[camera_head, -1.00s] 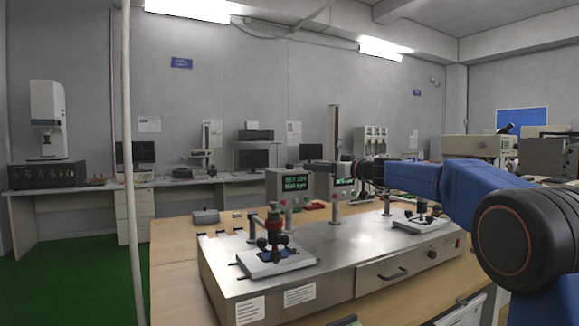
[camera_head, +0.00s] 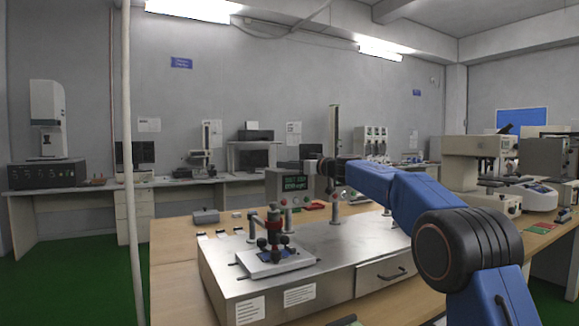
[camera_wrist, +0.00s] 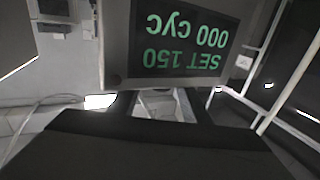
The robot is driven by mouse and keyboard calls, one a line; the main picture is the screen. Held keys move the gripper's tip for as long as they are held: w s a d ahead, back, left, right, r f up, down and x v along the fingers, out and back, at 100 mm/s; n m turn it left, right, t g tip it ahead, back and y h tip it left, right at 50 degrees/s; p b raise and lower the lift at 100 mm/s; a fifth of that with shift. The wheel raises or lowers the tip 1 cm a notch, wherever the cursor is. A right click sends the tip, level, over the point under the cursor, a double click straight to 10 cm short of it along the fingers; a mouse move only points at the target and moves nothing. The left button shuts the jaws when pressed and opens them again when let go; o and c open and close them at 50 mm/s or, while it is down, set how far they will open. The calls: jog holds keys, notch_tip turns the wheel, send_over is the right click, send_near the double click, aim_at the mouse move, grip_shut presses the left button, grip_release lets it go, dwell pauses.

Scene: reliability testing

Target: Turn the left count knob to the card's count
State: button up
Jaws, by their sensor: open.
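The left display box (camera_head: 291,186), with green text on a dark screen, stands behind the steel test bench (camera_head: 345,262). My gripper (camera_head: 322,170) is just right of it at about screen height and partly covers the second display. The wrist view shows a display box (camera_wrist: 195,45) close up and upside down, reading SET 150 and 000 CYC. My gripper (camera_wrist: 150,104) is open and empty at that box's edge. Small red and green round controls sit below the left screen; I cannot tell which is the count knob. No readable count card shows.
A red and black clamp fixture (camera_head: 273,235) stands on the bench's left end. Two white labels (camera_head: 299,295) are on its front, beside a drawer (camera_head: 385,272). A pale pole (camera_head: 128,200) stands at the left.

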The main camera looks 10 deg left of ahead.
jog(key=c, duration=1)
jog(key=shift+c, duration=0.2)
